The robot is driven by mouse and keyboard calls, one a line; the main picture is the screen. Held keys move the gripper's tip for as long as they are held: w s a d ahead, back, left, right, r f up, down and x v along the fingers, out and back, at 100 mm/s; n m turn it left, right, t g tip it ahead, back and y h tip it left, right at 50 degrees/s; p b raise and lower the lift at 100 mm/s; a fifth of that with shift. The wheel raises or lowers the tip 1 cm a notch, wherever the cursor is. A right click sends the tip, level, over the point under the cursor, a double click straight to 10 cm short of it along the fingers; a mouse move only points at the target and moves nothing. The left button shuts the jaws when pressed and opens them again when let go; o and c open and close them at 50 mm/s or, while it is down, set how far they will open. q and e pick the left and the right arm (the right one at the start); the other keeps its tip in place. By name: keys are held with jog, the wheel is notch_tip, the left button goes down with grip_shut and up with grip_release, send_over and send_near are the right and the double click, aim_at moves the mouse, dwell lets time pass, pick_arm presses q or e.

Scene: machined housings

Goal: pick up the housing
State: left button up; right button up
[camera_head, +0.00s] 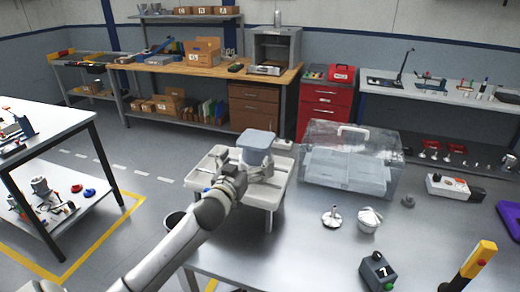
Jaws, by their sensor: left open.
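My left arm reaches in from the lower left. Its gripper (261,170) is open over a white tray-like stand (218,170) at the near-left edge of the metal table. A blue-grey block-shaped part (257,141), perhaps the housing, shows right behind the gripper. The gripper hides its lower part, and I cannot tell whether they touch. Two silver machined parts stand on the table to the right, clear of the gripper: a flanged one with a stem (332,217) and a rounder one (369,219). My right gripper is not in view.
A clear lidded box (350,160) stands right of the stand. The table's front middle is clear.

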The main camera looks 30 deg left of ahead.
aim_at(250, 153)
pick_arm(q)
jog(key=shift+w+a+r+p, duration=0.15)
jog(key=shift+w+r+p, duration=0.05)
jog(key=shift+w, duration=0.35)
jog(key=shift+w+a+r+p, duration=0.1)
jog(key=shift+w+r+p, duration=0.1)
jog(key=shift+w, duration=0.35)
jog(key=shift+w+f, duration=0.1)
jog(key=shift+w, duration=0.25)
jog(key=shift+w+a+f, duration=0.15)
jog(key=shift+w, duration=0.15)
jog(key=shift+p+x, duration=0.5)
jog(key=shift+x, duration=0.25)
jog(key=x, duration=0.3)
jog(key=shift+f+p, duration=0.2)
jog(key=shift+p, duration=0.2)
jog(key=shift+w+f, duration=0.1)
jog(key=shift+w, duration=0.25)
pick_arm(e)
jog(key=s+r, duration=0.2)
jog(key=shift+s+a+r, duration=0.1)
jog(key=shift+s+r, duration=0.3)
